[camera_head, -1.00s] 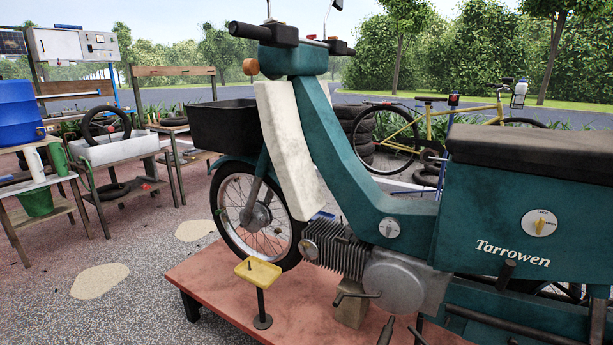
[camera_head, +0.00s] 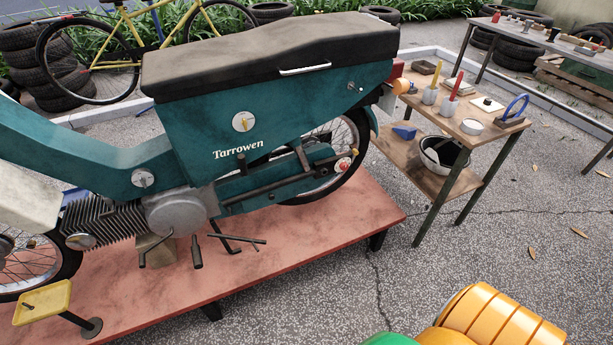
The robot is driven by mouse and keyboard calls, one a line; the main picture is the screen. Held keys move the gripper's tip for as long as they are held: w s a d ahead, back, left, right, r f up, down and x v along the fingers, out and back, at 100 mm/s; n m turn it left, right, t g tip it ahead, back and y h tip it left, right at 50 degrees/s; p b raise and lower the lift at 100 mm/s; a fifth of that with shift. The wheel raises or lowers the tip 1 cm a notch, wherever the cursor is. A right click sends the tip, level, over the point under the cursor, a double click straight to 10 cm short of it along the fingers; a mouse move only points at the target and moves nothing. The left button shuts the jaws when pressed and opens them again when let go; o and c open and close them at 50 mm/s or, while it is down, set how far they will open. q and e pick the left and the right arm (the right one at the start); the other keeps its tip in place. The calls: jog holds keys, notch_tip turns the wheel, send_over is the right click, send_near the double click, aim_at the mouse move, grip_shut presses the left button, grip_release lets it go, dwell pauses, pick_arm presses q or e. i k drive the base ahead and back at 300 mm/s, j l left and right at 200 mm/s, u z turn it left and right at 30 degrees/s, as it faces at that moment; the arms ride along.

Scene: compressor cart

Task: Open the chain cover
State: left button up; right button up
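The teal moped stands on a low red platform (camera_head: 330,245) in the head view. A long teal cover (camera_head: 262,184), which looks like the chain cover, runs low along its side towards the rear wheel (camera_head: 345,150). It looks closed, and a dark bar or pedal part crosses in front of it. Above it is the teal side panel (camera_head: 320,105), marked "Tarrowen", with a round white dial (camera_head: 243,122) and a yellow pointer. A second pale dial (camera_head: 143,178) sits on the frame further left. Neither gripper shows, so their state is hidden.
A small yellow tray (camera_head: 43,302) on a post stands at the platform's front left.

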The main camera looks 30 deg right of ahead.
aim_at(273, 197)
jog(key=z, duration=0.7)
